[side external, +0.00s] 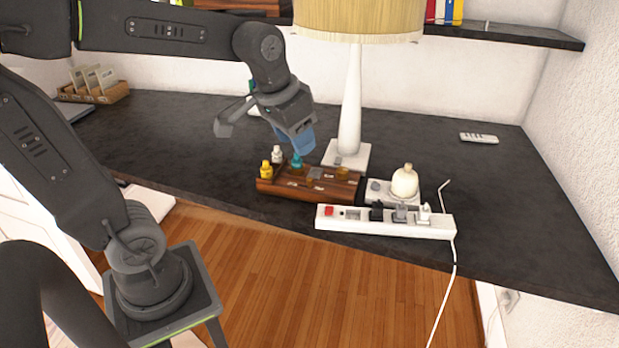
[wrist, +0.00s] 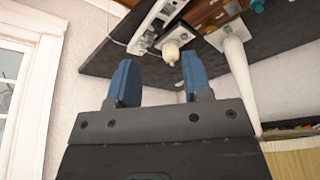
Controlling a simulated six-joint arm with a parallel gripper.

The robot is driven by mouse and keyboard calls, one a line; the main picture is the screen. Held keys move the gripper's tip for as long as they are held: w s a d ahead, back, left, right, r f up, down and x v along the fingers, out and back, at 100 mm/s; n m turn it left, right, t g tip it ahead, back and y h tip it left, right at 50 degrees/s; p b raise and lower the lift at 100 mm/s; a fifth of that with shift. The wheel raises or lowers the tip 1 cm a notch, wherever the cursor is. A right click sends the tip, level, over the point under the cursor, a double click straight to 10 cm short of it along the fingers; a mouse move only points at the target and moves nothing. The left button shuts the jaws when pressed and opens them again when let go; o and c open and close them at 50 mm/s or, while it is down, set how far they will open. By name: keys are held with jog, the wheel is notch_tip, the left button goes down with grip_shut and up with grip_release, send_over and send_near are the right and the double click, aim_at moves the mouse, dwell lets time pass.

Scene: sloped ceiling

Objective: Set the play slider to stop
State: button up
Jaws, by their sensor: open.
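No part clearly marked as a play slider can be made out. A brown wooden box (side external: 268,187) with small coloured bottles and knobs on top stands near the desk's front edge; part of it shows in the wrist view (wrist: 203,14). Right of it is a small white base (side external: 378,198) with a round cream knob-like object (side external: 404,182), also in the wrist view (wrist: 171,51). My gripper (side external: 303,143) is above the back of the wooden box, apart from it as far as I can tell. In the wrist view its two blue fingers (wrist: 158,60) are apart with nothing between them.
A white power strip (side external: 385,228) with a red switch and plugs lies along the front edge, its cord hanging down. A lamp (side external: 350,105) stands behind the box, close to my gripper. A remote (side external: 479,137) lies at the right. The desk (side external: 510,210) is clear there.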

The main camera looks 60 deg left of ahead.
jog(key=w+a+f+n+g, duration=0.15)
jog(key=w+a+f, duration=0.35)
jog(key=w+a, duration=0.55)
jog(key=g, duration=0.2)
send_near(310, 183)
jog(key=shift+n+h, duration=0.25)
jog(key=shift+h, duration=0.15)
jog(key=f, duration=0.3)
jog(key=a+f, duration=0.1)
jog(key=f, duration=0.4)
jog(key=shift+w+a+f, duration=0.2)
jog(key=shift+w+f, duration=0.15)
grip_shut()
jog(key=shift+a, duration=0.1)
